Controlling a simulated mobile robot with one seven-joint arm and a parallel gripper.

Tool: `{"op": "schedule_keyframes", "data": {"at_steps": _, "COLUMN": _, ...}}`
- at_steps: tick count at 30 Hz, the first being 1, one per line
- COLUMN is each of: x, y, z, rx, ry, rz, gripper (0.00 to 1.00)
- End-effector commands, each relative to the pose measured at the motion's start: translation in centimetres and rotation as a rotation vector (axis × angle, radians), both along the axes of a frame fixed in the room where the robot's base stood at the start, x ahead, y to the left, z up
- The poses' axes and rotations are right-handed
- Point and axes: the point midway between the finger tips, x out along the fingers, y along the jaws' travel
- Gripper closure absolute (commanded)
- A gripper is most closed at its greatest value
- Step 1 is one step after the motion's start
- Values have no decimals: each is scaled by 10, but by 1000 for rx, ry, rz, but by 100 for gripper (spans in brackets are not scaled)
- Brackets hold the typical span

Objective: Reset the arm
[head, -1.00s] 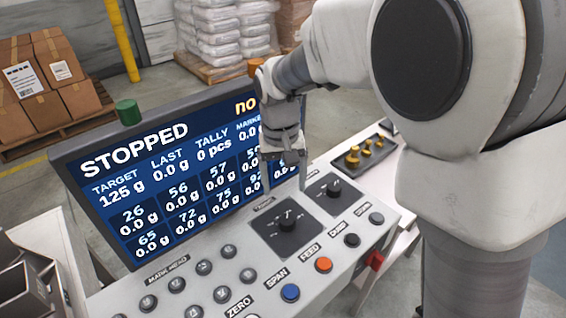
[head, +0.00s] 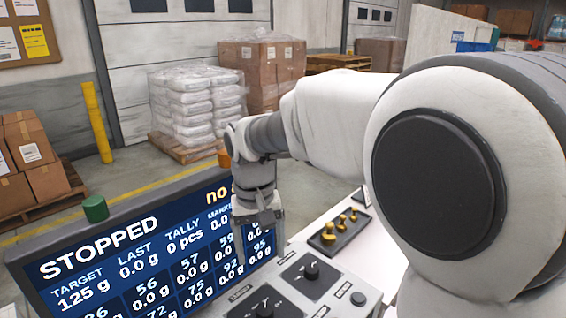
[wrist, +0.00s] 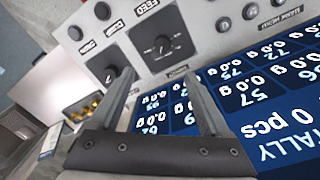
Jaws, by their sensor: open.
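My gripper (head: 262,243) hangs pointing down in front of the weigher's screen (head: 150,260), above the back of the control panel (head: 345,283). In the wrist view its two fingers (wrist: 165,95) stand apart with nothing between them, and the panel and screen show beyond. The screen reads STOPPED, with target 125 g and tally 0 pcs. Two black knobs (head: 311,270) sit on the panel close to the gripper. My arm hides the right part of the screen and much of the scene at the right.
A black tray of brass weights (head: 340,232) lies on the white table right of the panel. A green lamp (head: 95,208) tops the screen housing. Wrapped sacks (head: 195,103) and cartons (head: 262,72) stand on pallets behind, with open floor between.

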Motion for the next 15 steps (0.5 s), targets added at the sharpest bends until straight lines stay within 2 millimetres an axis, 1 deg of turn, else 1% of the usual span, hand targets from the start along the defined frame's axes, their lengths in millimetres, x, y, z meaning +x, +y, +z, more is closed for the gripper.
{"op": "schedule_keyframes", "data": {"at_steps": 1, "x": -2, "y": -11, "z": 7, "rx": 12, "ry": -14, "rz": -12, "gripper": 20}}
{"op": "schedule_keyframes", "data": {"at_steps": 2, "x": -4, "y": -17, "z": 12, "rx": 19, "ry": -23, "rz": -18, "gripper": 20}}
{"op": "schedule_keyframes", "data": {"at_steps": 6, "x": -19, "y": -53, "z": 33, "rx": 57, "ry": -76, "rz": -51, "gripper": 20}}
{"op": "schedule_keyframes", "data": {"at_steps": 11, "x": -43, "y": -93, "z": 51, "rx": 91, "ry": -146, "rz": -89, "gripper": 20}}
{"op": "schedule_keyframes", "data": {"at_steps": 15, "x": -67, "y": -124, "z": 61, "rx": 111, "ry": -213, "rz": -121, "gripper": 20}}
